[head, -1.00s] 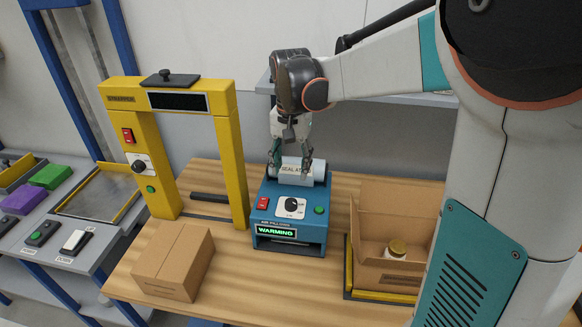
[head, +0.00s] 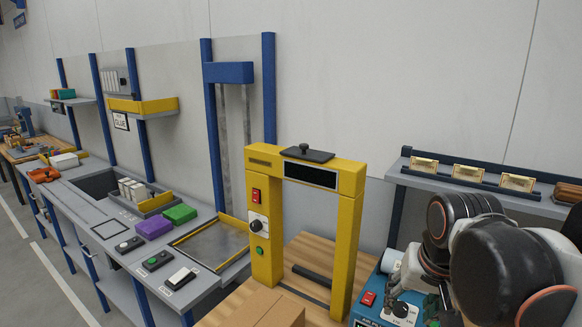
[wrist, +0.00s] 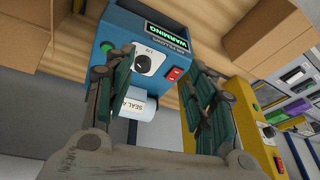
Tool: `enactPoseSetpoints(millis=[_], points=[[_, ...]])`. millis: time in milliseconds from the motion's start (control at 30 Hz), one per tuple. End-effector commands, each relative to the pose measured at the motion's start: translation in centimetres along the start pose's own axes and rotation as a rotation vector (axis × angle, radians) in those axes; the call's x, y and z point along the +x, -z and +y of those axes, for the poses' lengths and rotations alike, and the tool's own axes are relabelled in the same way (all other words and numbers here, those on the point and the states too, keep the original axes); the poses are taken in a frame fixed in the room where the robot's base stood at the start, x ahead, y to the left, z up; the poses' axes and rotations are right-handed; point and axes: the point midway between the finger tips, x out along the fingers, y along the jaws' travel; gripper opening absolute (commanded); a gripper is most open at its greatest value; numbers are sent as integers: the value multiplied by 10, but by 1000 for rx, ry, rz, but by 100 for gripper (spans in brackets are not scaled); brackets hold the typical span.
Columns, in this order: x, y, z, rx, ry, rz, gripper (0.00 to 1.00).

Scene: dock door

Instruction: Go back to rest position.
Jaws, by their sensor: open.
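My gripper (wrist: 160,90) is open and empty in the wrist view, its two fingers spread apart. Beyond the fingers is the blue air pillow machine (wrist: 107,28), with a white roll marked "SEAL A..." (wrist: 128,105) and a lit "WARMING" display (wrist: 166,37). In the head view my arm is at the lower right, partly over the blue machine (head: 366,313); the fingertips are hard to make out there.
The yellow strapper frame (head: 262,215) stands left of the machine. A cardboard box (head: 265,308) is at the bottom edge. A shelf with several gold-coloured items (head: 470,180) is behind my arm. A grey bench with purple (head: 153,225) and green (head: 180,213) blocks lies left.

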Motion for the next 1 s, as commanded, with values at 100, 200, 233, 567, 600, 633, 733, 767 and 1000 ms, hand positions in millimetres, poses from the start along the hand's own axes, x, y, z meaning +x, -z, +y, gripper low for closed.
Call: enactPoseSetpoints(millis=[100,200,233,567,600,633,733,767,1000], points=[[4,-30,1,-83,23,70,50],[8,-51,2,-153,38,129,50],[10,-57,2,-172,42,146,50],[22,-93,5,-302,62,262,50],[22,-93,5,-306,62,266,50],[22,-94,5,-308,62,267,50],[22,-94,4,-310,62,269,50],[22,-93,4,-310,62,269,50],[22,-93,4,-309,62,268,50]])
